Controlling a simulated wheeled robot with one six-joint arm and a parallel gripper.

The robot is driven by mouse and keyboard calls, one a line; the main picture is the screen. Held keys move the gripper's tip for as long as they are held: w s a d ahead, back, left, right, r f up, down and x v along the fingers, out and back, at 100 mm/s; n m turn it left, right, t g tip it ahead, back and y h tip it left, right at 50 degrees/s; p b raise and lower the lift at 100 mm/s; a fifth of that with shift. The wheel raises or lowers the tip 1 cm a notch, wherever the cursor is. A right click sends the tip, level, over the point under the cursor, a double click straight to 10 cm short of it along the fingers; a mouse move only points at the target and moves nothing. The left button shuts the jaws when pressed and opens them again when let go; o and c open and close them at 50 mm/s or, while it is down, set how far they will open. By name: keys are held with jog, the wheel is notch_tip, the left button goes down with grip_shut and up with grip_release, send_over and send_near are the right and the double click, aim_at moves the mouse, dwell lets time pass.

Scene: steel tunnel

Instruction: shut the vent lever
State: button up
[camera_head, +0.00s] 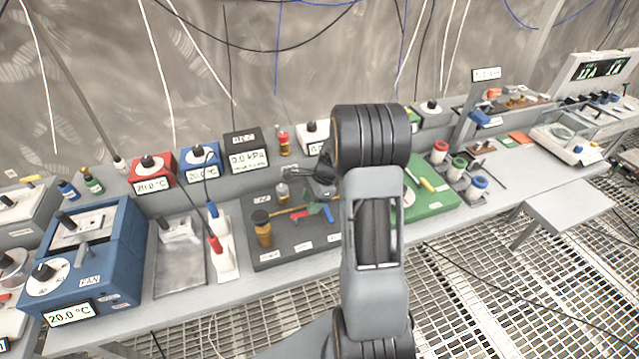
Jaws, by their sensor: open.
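A dark board (262,232) with small white labels lies on the bench, left of my arm. A black box (246,152) reading 0.0 kPa stands behind the board. My gripper (321,172) shows only as a dark shape above the board's back right, mostly hidden by my arm. It is open, and I see nothing held in it.
A blue fan box (85,265) and a white power strip (226,250) are at left. Red (152,172) and blue (201,162) boxes stand behind. A green board (432,190) and capped jars (476,190) are at right. Cables hang along the back wall.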

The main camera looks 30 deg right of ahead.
jog(key=v, duration=1)
jog(key=shift+r+b, duration=0.3)
jog(key=shift+r, duration=0.15)
